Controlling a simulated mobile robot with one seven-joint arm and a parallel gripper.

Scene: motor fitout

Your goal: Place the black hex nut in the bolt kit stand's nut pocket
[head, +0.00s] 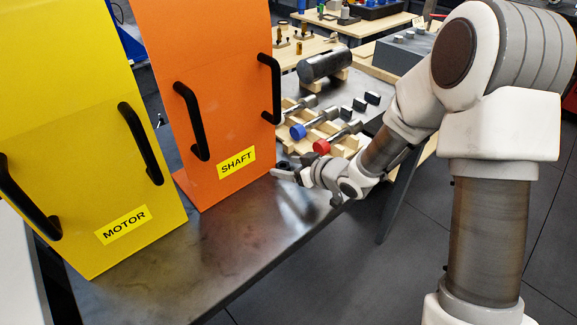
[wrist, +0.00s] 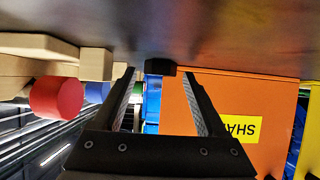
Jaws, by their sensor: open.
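A small black piece (wrist: 160,67), which appears to be the hex nut, sits on the metal tabletop, between and slightly beyond my fingertips in the wrist view. A dark spot (head: 281,161) beside the orange panel in the head view seems to be the same piece. My gripper (wrist: 158,78) is open, its two fingers on either side of the piece with visible gaps. In the head view my gripper (head: 284,172) is low over the table. I cannot clearly identify the bolt kit stand or its nut pocket.
The orange SHAFT panel (head: 210,110) and yellow MOTOR panel (head: 75,130), both with black handles, stand left. A wooden rack (head: 291,144) with red- and blue-ended shafts lies behind my gripper. A dark cylinder (head: 325,66) is farther back. The metal table's front (head: 190,265) is clear.

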